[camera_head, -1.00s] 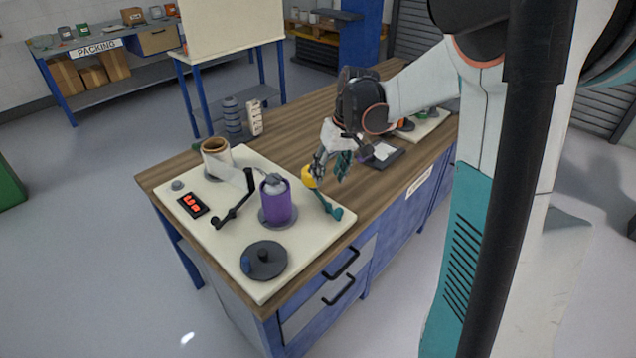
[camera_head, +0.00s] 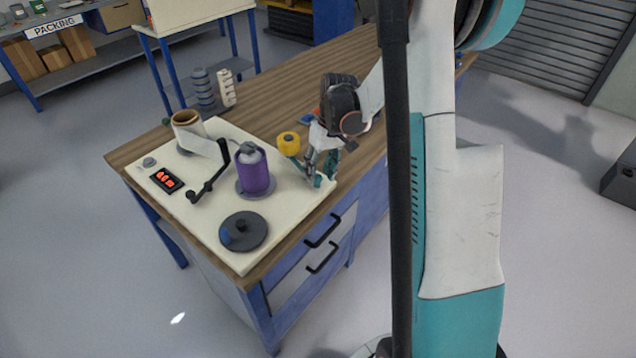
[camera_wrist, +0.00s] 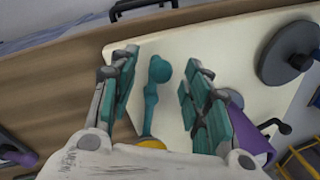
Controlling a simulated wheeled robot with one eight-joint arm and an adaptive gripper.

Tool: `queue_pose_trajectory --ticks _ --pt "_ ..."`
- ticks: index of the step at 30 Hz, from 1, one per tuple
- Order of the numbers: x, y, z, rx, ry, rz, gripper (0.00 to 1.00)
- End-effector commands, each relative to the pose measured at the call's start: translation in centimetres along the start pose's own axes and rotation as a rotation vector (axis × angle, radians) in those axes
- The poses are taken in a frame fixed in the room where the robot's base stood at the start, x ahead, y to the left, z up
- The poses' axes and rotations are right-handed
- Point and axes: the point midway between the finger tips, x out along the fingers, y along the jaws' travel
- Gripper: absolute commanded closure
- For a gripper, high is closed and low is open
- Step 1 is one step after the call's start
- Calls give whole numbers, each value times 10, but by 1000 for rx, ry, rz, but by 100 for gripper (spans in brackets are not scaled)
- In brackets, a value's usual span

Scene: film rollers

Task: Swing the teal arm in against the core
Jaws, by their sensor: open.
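The teal arm (camera_wrist: 152,100) lies on the cream board, with its round teal end (camera_wrist: 160,69) and a yellow roller (camera_head: 288,143) at its other end. In the head view the gripper hides most of the arm. My gripper (camera_head: 317,176) is low over the board's right edge. In the wrist view my gripper (camera_wrist: 160,88) is open, one finger on each side of the teal arm, with gaps on both sides. The purple core (camera_head: 254,176) stands upright to the left of the gripper, apart from the yellow roller. In the wrist view the core (camera_wrist: 259,140) is partly behind the right finger.
The cream board (camera_head: 200,236) also carries a black crank arm (camera_head: 208,184), a white film roll (camera_head: 190,130), a red display (camera_head: 167,181) and a dark disc with a knob (camera_head: 243,231). Grey and white stacks (camera_head: 203,88) stand behind it. Bare wooden bench lies behind the board.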

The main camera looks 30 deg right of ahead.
Motion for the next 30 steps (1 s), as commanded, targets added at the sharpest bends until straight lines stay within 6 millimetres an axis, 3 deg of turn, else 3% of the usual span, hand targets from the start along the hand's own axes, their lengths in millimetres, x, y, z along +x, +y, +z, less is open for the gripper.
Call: queue_pose_trajectory --ticks 6,17,18,24,30 --pt "26 0 0 -1 0 0 56" --pt "30 0 0 -1 0 0 56" --pt "30 0 0 -1 0 0 58" --pt "30 0 0 -1 0 0 100" --pt "30 0 0 -4 -1 0 100"
